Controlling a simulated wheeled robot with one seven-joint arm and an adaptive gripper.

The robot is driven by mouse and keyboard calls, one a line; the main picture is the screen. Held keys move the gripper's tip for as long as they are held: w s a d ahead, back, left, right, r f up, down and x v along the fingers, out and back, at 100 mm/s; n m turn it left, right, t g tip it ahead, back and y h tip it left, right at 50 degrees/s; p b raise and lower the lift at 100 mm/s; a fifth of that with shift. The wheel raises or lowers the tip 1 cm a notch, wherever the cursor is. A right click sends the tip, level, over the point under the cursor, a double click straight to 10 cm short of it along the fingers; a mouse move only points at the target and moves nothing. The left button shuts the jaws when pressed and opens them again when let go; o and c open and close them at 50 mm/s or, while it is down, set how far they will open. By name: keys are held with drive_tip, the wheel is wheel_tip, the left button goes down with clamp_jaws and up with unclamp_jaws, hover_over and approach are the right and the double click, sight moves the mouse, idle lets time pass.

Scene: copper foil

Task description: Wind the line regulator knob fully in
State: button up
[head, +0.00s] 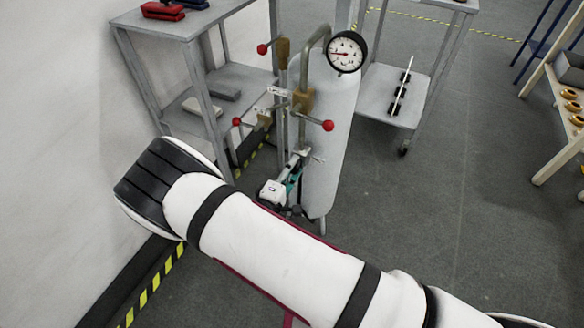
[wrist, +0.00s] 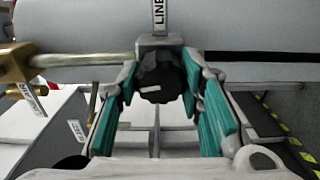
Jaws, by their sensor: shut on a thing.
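The line regulator knob (wrist: 160,77) is dark and lobed. It sits below a metal block on a horizontal pipe in the wrist view, under a tag reading LINE (wrist: 159,15). My gripper (wrist: 161,82) has teal-padded fingers on the left and right sides of the knob and is shut on it. In the head view my gripper (head: 291,184) is low in front of the pale cylinder (head: 328,125). The knob cannot be made out there. How far it is wound cannot be told.
A round gauge (head: 346,52) tops the pipework. Red ball-ended levers stick out near my gripper, one at the right (head: 327,125). A grey shelf unit (head: 185,27) stands left and a trolley (head: 385,100) right.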

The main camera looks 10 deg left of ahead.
drive_tip(key=shift+f+m, duration=0.15)
drive_tip(key=shift+m, duration=0.75)
drive_tip(key=o, duration=1.2)
drive_tip(key=shift+c, duration=0.2)
drive_tip(key=shift+s, duration=0.1)
drive_tip(key=v, duration=1.2)
